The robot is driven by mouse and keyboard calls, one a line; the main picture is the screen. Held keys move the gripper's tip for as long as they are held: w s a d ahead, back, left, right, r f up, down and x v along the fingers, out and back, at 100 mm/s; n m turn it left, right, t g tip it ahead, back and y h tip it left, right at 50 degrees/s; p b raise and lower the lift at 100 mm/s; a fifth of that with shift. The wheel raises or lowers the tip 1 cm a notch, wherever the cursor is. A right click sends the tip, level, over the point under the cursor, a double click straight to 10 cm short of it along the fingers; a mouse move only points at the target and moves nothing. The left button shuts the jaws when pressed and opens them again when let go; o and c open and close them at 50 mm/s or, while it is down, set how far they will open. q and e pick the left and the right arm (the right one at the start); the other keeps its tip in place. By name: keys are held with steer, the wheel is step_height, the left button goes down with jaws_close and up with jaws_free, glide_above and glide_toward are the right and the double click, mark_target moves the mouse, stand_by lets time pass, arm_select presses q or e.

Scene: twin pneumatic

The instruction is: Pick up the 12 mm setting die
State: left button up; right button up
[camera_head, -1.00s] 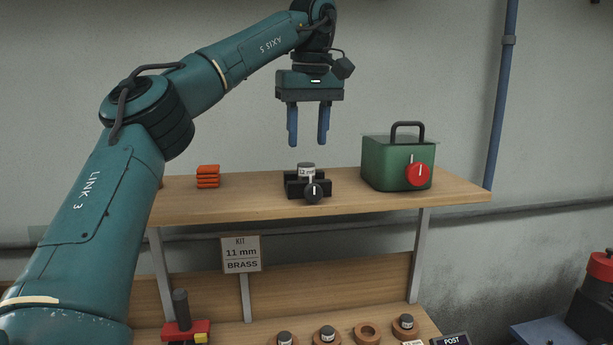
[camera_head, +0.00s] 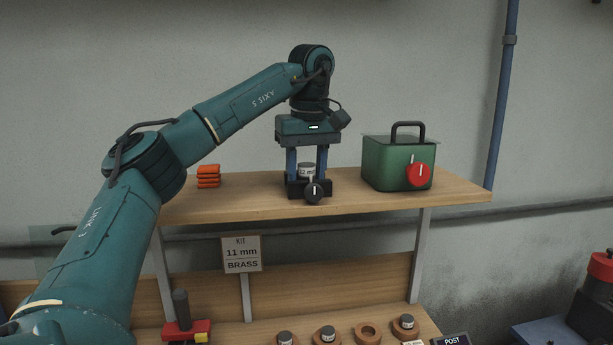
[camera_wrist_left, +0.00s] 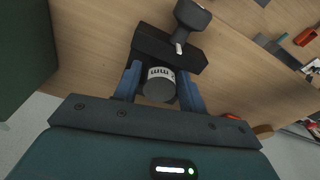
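The 12 mm setting die (camera_head: 306,171) is a small dark cylinder with a white label, upright in a black block-like holder (camera_head: 295,188) on the upper shelf. The holder has a round black knob (camera_head: 314,192) with a white mark at its front. My left gripper (camera_head: 306,173) points down with one finger on each side of the die. Its fingers look as wide apart as before, so it is open. In the left wrist view the die (camera_wrist_left: 160,86) stands between the blue fingers (camera_wrist_left: 160,88); whether either touches it is unclear. My right gripper is out of view.
A green box (camera_head: 390,165) with a handle and red dial stands to the right on the wooden shelf (camera_head: 230,208). Orange pieces (camera_head: 208,176) are stacked at the left. Below are an "11 mm BRASS" sign (camera_head: 241,254) and more dies (camera_head: 328,333) on a lower bench.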

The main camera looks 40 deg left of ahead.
arm_select(q)
jaws_close()
steer(key=shift+r, duration=0.15)
